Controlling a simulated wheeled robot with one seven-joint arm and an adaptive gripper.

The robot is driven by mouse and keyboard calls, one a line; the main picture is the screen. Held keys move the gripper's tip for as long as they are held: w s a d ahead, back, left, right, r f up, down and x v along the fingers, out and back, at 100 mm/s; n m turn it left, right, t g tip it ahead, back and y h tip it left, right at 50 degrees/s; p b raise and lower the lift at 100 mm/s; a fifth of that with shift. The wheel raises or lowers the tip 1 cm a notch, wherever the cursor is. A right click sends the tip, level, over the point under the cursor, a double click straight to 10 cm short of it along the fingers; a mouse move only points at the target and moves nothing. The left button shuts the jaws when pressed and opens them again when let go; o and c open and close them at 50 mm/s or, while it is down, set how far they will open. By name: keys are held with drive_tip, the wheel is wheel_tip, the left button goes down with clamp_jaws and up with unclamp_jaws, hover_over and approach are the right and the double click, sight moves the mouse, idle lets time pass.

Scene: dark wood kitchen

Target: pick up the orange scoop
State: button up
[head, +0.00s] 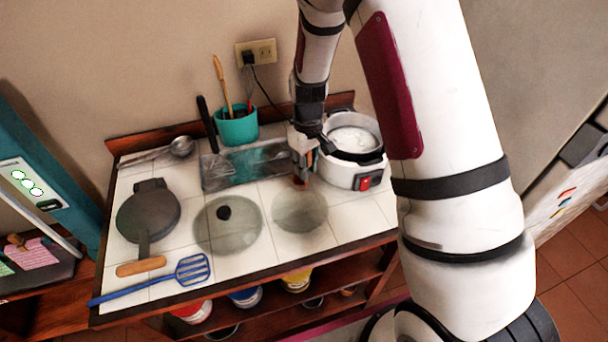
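My gripper (302,166) points down over the white tiled counter, between the glass tray and the white cooker. A small reddish-orange patch (300,182) shows right at its fingertips. It may be part of the orange scoop, but it is too small and too hidden to tell. I cannot see whether the fingers are open or closed on it. No other thing is clearly an orange scoop. A silver ladle (181,146) lies at the back left of the counter.
The white cooker (340,172) stands close right of my gripper. The glass tray (215,182) is left of it, with a teal utensil pot (237,130) behind. Glass lids (240,238) (300,212), a dark pan (148,212) and a blue spatula (193,269) lie nearer the front.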

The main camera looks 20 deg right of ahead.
drive_tip(key=shift+f, duration=0.65)
clamp_jaws()
drive_tip(key=shift+r, duration=0.15)
wheel_tip(320, 180, up, 18)
drive_tip(key=b, duration=0.2)
